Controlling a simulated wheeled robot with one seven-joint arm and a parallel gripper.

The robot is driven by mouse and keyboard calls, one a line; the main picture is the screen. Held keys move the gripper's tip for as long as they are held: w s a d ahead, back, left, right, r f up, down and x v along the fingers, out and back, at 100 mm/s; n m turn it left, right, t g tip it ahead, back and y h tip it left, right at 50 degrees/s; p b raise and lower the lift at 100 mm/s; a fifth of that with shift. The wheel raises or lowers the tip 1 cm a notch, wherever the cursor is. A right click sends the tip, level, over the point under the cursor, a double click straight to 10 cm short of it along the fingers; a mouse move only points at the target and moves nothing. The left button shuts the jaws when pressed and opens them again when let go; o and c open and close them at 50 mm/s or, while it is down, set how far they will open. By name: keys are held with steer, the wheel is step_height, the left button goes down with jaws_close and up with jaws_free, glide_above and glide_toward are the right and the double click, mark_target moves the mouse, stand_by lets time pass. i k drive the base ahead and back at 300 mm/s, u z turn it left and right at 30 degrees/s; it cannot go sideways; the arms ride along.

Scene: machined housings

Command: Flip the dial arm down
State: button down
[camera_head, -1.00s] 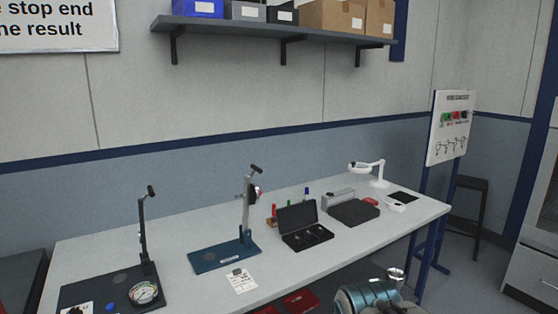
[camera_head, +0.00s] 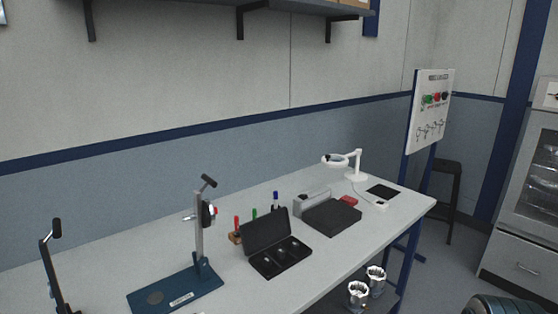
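A test stand with a blue base (camera_head: 175,289) stands on the bench in the head view. A grey upright post (camera_head: 199,235) rises from it, with a black-gripped lever (camera_head: 208,182) angled at its top. Which part is the dial arm is unclear at this size. My gripper is not in view; a teal rounded part at the lower right looks like my arm.
An open black case (camera_head: 267,236), a dark grey block (camera_head: 331,217), several markers and a white magnifier lamp (camera_head: 357,165) occupy the bench (camera_head: 300,280). Two metal housings (camera_head: 357,295) (camera_head: 376,280) show near its front edge. A cabinet (camera_head: 525,235) stands right.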

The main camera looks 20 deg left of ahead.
mark_target(204, 215)
steer(key=i, duration=0.6)
steer(key=u, duration=0.8)
steer(key=i, duration=0.5)
steer(key=u, duration=0.55)
